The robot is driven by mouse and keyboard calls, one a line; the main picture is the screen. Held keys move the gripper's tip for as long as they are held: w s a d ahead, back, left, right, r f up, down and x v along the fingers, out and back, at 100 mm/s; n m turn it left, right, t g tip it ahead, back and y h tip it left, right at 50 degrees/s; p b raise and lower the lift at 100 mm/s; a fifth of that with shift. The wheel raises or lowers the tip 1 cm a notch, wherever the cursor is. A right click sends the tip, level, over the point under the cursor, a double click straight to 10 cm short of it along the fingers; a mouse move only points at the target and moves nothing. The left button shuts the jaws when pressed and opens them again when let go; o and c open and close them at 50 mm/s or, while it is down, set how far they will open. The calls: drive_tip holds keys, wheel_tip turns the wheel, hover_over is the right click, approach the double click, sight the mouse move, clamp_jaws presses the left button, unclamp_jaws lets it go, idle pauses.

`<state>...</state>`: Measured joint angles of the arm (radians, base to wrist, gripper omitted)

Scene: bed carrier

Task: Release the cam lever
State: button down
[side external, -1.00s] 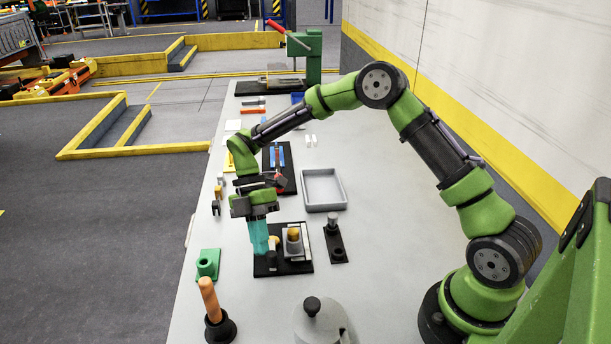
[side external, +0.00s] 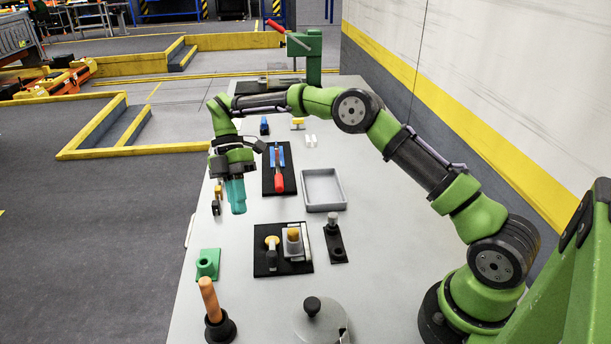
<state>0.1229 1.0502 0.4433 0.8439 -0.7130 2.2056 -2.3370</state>
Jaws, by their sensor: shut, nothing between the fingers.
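My gripper (side external: 238,207), with teal fingers, is shut and empty above the left side of the table. Two black plates carry lever-like parts, and I cannot tell for sure which is the cam lever. The farther plate (side external: 289,185) bears blue blocks (side external: 276,156) and a red handle (side external: 278,183) pointing toward the camera. My gripper is left of the farther plate, apart from both.
A grey tray (side external: 323,207) and a black stand with a grey peg (side external: 335,243) are to the right. A green socket block (side external: 207,264), an orange-brown handle in a black cup (side external: 210,300) and a knobbed grey lid (side external: 318,322) stand in front. Small pieces line the left edge.

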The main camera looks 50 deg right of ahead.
drive_tip(key=shift+v, duration=1.35)
